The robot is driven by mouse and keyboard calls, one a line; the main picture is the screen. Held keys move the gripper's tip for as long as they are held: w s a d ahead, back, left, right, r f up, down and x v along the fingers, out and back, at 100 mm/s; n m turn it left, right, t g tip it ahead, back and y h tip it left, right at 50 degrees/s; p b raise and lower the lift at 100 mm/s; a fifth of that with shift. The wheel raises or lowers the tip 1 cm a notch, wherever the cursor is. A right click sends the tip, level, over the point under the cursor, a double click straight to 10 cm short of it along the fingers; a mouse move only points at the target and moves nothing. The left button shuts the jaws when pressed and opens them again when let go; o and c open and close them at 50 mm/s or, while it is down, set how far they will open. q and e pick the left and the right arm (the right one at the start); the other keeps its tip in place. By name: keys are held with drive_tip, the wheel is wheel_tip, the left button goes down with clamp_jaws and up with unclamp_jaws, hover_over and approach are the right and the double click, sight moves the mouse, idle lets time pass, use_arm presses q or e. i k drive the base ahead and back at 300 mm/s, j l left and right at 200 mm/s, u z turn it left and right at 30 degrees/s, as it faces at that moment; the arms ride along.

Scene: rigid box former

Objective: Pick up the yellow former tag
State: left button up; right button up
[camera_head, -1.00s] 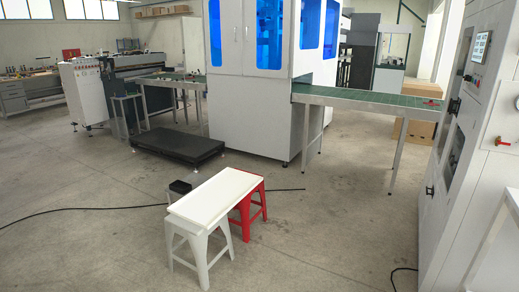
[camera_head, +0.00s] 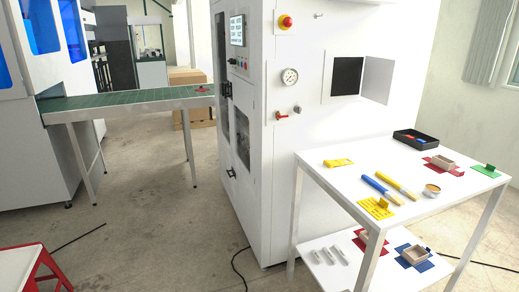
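A yellow card with dark marks and a small raised yellow piece (camera_head: 377,208) lies at the near left edge. A smaller flat yellow piece (camera_head: 338,162) lies farther back on the left. Neither of my grippers is in view.
The white table (camera_head: 325,171) also bears a blue-handled tool (camera_head: 382,188), a yellow-handled tool (camera_head: 396,183), a round tin (camera_head: 432,191), a black tray (camera_head: 418,141), a green piece (camera_head: 487,170) and a small box (camera_head: 440,162) on red.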

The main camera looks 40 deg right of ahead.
sight(330, 164)
drive_tip(key=i+z, duration=0.4)
drive_tip(key=i, duration=0.2)
drive_tip(key=i+z, duration=0.4)
drive_tip(key=i, duration=0.2)
